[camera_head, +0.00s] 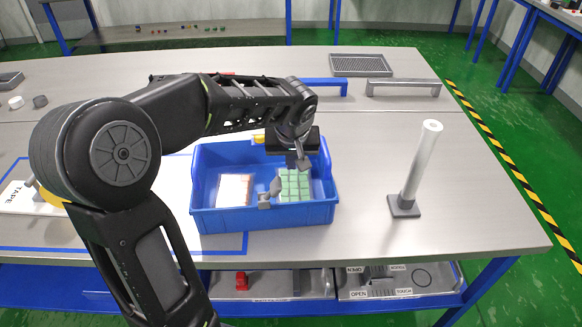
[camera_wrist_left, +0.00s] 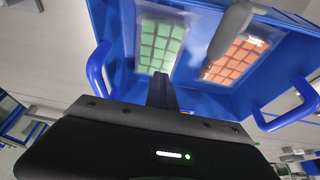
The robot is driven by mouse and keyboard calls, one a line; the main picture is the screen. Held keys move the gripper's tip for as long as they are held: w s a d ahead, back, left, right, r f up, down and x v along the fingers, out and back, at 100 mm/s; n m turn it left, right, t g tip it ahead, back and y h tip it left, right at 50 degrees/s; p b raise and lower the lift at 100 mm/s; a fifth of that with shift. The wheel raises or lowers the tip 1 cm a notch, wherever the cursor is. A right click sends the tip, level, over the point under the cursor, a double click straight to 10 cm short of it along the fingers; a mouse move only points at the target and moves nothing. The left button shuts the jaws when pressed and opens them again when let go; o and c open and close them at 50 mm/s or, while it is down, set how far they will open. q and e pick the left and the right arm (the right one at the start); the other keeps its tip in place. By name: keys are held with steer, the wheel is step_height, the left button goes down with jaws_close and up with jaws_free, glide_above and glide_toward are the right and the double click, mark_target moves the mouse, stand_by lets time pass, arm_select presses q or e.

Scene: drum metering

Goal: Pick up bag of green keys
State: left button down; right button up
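The bag of green keys (camera_head: 294,186) lies in the right part of a blue bin (camera_head: 265,219); it also shows in the left wrist view (camera_wrist_left: 160,46). A bag of orange keys (camera_wrist_left: 236,60) lies beside it in the bin, seen pale in the head view (camera_head: 234,190). My left gripper (camera_head: 284,182) is over the bin, above the green bag, with its fingers apart and nothing between them. The gripper hides the bin's back right part. I cannot tell whether a fingertip touches the bag. My right gripper is not in view.
A clear tube on a grey base (camera_head: 404,206) stands right of the bin. A grey mesh tray (camera_head: 361,66) and handles (camera_head: 403,87) are at the back. Trays (camera_head: 398,281) sit on a lower shelf in front. The table's right side is mostly free.

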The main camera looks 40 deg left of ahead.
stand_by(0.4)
arm_select(q)
steer(key=shift+c, duration=2.2)
jaws_free()
steer(key=shift+w, duration=0.1)
steer(key=v, duration=0.8)
steer(key=shift+b, duration=0.3)
steer(key=shift+o, duration=0.6)
